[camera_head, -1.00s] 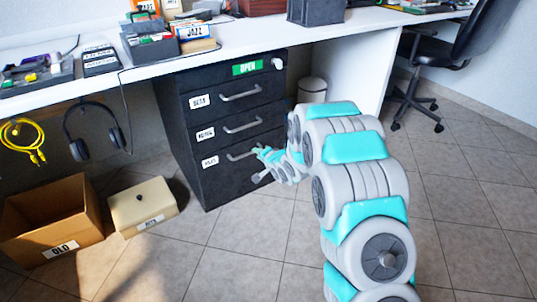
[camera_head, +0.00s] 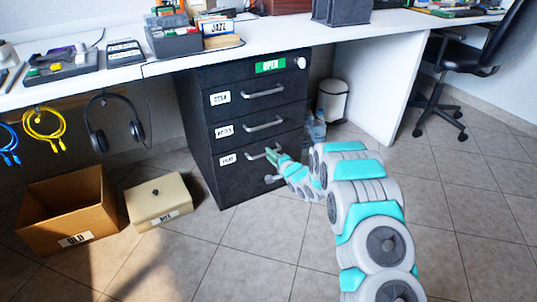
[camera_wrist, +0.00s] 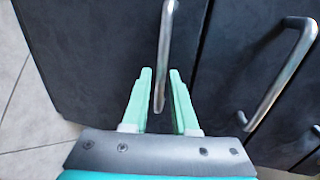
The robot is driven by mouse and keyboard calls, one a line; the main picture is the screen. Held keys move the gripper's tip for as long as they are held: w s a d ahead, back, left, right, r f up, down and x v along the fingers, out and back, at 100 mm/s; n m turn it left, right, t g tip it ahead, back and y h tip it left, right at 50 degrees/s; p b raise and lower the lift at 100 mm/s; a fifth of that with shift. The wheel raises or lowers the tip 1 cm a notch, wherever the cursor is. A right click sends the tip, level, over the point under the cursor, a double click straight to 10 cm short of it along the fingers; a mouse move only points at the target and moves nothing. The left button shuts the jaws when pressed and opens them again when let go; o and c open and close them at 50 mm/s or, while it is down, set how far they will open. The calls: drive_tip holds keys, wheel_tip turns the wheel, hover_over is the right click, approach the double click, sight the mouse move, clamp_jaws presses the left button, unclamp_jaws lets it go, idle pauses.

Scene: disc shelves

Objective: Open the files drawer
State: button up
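A dark drawer cabinet (camera_head: 245,185) stands under the desk, with three drawers stacked and a bar handle on each. The lowest drawer carries a small white label (camera_head: 227,159) that is blurred but may read "FILES". Its handle (camera_head: 257,155) is partly hidden by my gripper (camera_head: 273,157). All drawers look closed. In the wrist view my gripper (camera_wrist: 160,92) is open, its two mint fingers on either side of the lower end of that handle (camera_wrist: 165,45). Gaps show between the fingers and the bar.
The middle drawer's handle (camera_wrist: 280,75) is close on the right in the wrist view. A cardboard box (camera_head: 62,215) and a beige box (camera_head: 158,200) stand on the floor left of the cabinet. A white bin (camera_head: 332,100) is behind on the right. Floor in front is clear.

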drive_tip(key=shift+x, duration=1.1)
clamp_jaws()
idle(0.8)
